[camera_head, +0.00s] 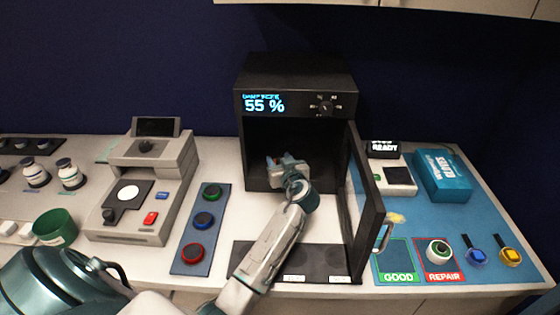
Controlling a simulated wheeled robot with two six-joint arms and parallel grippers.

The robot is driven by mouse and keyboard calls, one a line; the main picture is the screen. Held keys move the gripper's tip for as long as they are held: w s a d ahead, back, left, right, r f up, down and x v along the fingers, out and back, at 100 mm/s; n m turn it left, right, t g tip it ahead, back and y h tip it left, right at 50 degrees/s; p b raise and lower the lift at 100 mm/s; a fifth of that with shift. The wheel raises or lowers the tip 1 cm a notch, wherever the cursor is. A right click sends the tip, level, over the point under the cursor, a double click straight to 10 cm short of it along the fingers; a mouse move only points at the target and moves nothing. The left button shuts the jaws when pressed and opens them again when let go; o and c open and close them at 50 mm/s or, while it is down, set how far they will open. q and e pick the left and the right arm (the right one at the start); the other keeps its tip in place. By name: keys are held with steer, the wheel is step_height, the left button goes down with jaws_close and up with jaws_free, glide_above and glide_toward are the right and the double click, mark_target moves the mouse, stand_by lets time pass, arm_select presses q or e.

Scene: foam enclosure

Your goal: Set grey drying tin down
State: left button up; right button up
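My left arm reaches from the lower left into a black cabinet (297,75) whose display reads 55 %. My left gripper (287,162) is inside the cabinet's dark opening, seen from behind. Its fingertips are hidden or too dark to make out, so I cannot tell whether it is open or shut. I cannot make out the grey drying tin; the gripper and the dark interior may hide it. My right gripper is not in view.
The cabinet's door (369,205) stands open to the right. A dark mat (312,262) lies in front. A button panel (203,222) and grey machine (160,175) stand left, beside a green cup (56,228). A blue box (442,177) and GOOD and REPAIR pads (397,256) are right.

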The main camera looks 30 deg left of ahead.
arm_select(q)
steer(key=shift+r, duration=0.15)
steer(key=b+v, duration=0.4)
steer(key=v, duration=0.8)
steer(key=shift+s, duration=0.1)
stand_by(1.0)
